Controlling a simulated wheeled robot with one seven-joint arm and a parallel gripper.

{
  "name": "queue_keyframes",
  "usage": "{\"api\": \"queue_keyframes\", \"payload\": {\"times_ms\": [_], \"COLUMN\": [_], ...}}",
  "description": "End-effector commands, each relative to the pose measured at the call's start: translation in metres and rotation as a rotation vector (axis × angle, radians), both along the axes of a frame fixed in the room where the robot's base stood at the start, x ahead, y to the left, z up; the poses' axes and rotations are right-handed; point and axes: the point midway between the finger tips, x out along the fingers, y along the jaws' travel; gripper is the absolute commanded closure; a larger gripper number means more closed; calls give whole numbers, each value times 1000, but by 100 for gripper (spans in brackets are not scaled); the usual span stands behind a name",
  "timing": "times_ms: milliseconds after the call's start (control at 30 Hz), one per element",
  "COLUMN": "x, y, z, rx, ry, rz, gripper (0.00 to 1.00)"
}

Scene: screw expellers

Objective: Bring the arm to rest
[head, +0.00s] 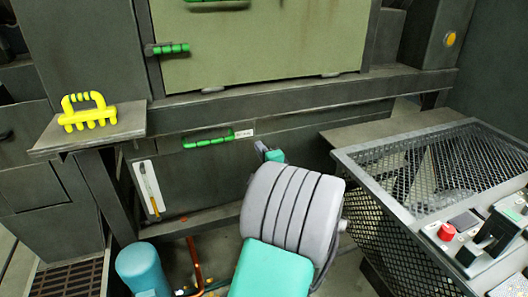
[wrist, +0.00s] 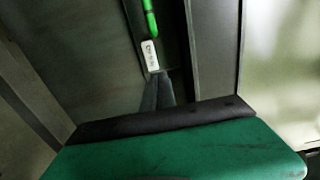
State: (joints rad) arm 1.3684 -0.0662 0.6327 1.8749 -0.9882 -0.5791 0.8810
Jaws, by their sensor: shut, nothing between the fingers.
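My arm rises from the bottom middle of the head view, with its grey ribbed link and teal casing. My gripper (head: 268,152) shows small beyond the link, in front of the dark lower machine panel. In the wrist view the fingers of my gripper (wrist: 158,88) stand close together past the green casing, with nothing held between them. They point toward the panel with the white label (wrist: 150,56) and a green handle (wrist: 149,18). I cannot tell the distance to the panel.
A yellow handled tool (head: 87,112) lies on a small shelf (head: 130,122) at left. A green handle (head: 208,139) is on the panel. A mesh guard (head: 375,205) and a control box with a red button (head: 446,232) stand at right. A blue cylinder (head: 142,270) stands low left.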

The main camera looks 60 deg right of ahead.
Motion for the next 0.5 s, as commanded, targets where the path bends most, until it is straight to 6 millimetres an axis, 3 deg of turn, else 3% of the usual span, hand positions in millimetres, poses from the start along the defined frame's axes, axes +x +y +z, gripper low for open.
{"api": "queue_keyframes", "payload": {"times_ms": [133,300,400,467,500], "x": [-20,-20,5,30,50], "y": [11,18,40,68,93], "z": [0,2,15,26,35], "rx": [1,-2,-32,-70,-107], "ry": [0,9,78,166,243], "rz": [-4,9,78,160,231], "gripper": [100,100,100,100,100]}}
